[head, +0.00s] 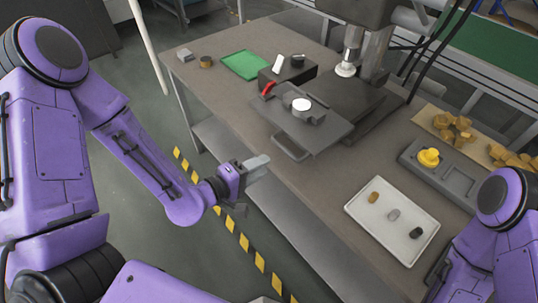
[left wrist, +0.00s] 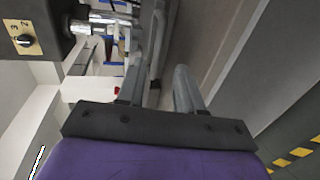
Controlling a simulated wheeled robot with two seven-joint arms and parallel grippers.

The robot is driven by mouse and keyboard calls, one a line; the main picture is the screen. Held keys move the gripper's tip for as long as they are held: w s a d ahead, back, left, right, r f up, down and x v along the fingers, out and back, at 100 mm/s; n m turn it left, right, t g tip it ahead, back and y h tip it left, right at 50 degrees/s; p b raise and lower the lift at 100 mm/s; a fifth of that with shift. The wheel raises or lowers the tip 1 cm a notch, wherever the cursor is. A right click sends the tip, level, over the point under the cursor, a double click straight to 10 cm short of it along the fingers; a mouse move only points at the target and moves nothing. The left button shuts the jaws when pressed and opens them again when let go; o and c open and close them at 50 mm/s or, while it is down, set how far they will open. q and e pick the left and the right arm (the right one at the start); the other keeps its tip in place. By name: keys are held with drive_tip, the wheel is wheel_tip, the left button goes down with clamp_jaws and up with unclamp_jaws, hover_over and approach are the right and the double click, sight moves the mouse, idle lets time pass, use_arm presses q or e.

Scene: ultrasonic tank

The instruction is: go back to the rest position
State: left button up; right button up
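My left gripper (head: 257,167) is out in front of the workbench's near edge in the head view, above the floor with yellow and black tape. Its two grey fingers also show in the left wrist view (left wrist: 160,85), with a clear gap between them and nothing held. My right arm (head: 500,230) comes in at the lower right of the head view. Its gripper is not visible there.
The workbench (head: 330,190) carries a machine with a dark plate (head: 330,125), a green mat (head: 245,65), a white tray (head: 385,238) with three small parts, a grey box with a yellow button (head: 429,157), and several brass-coloured pieces (head: 455,130). The bench's front middle is bare.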

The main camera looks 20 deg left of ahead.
use_arm(q)
drive_tip(key=shift+s+a, duration=0.1)
drive_tip(key=shift+s, duration=0.15)
use_arm(e)
drive_tip(key=shift+r, duration=0.3)
use_arm(q)
drive_tip(key=s+a+f+m+g+y+b, duration=0.1)
drive_tip(key=s+a+f+g+y, duration=0.1)
drive_tip(key=a+f+y, duration=0.3)
drive_tip(key=s+a+f+m+g+y, duration=0.1)
drive_tip(key=a+f+g+y, duration=0.1)
drive_tip(key=f, duration=0.5)
drive_tip(key=s+a+f+m+g+y+b, duration=0.1)
drive_tip(key=s+a+f+g+y, duration=0.1)
drive_tip(key=s+f, duration=0.5)
drive_tip(key=s+a+f+m+g+y+b, duration=0.1)
drive_tip(key=s+a+f+m+g+y, duration=0.1)
drive_tip(key=s+f, duration=0.5)
drive_tip(key=s+a+g, duration=0.1)
drive_tip(key=s+g, duration=0.1)
drive_tip(key=s, duration=0.1)
drive_tip(key=shift+s+a, duration=0.4)
use_arm(e)
wheel_tip(320, 180, down, 4)
drive_tip(key=shift+r, duration=0.2)
